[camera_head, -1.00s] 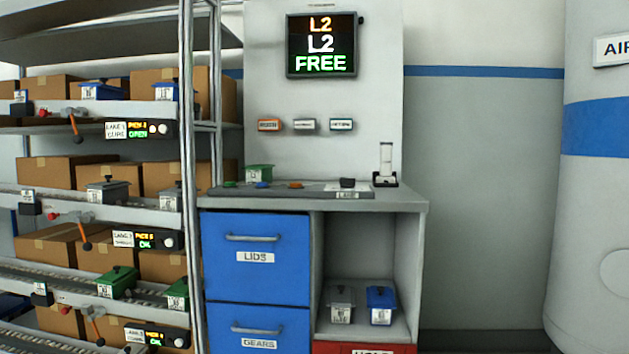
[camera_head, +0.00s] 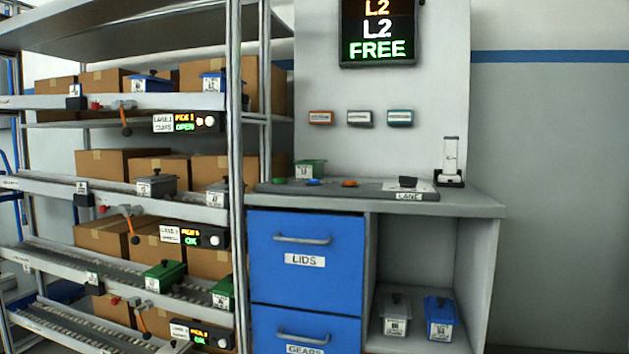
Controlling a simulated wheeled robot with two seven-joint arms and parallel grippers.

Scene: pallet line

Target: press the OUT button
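No button that reads OUT can be made out. A grey panel (camera_head: 345,191) lies on the workbench top, with a green button (camera_head: 279,181), a blue button (camera_head: 314,182) and an orange button (camera_head: 349,183) along it. A dark block and a white card marked LANE sit at its right end. Small lane boxes (camera_head: 196,235) with lit displays and round knobs are fixed to the rack's right post. Neither of my grippers is in view.
The flow rack (camera_head: 120,188) on the left holds cartons and lidded bins. The workbench (camera_head: 480,205) has blue LIDS (camera_head: 305,235) and GEARS drawers, and an open shelf with a grey bin (camera_head: 396,315) and a blue bin (camera_head: 440,316). The wall screen (camera_head: 378,35) reads L2 FREE.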

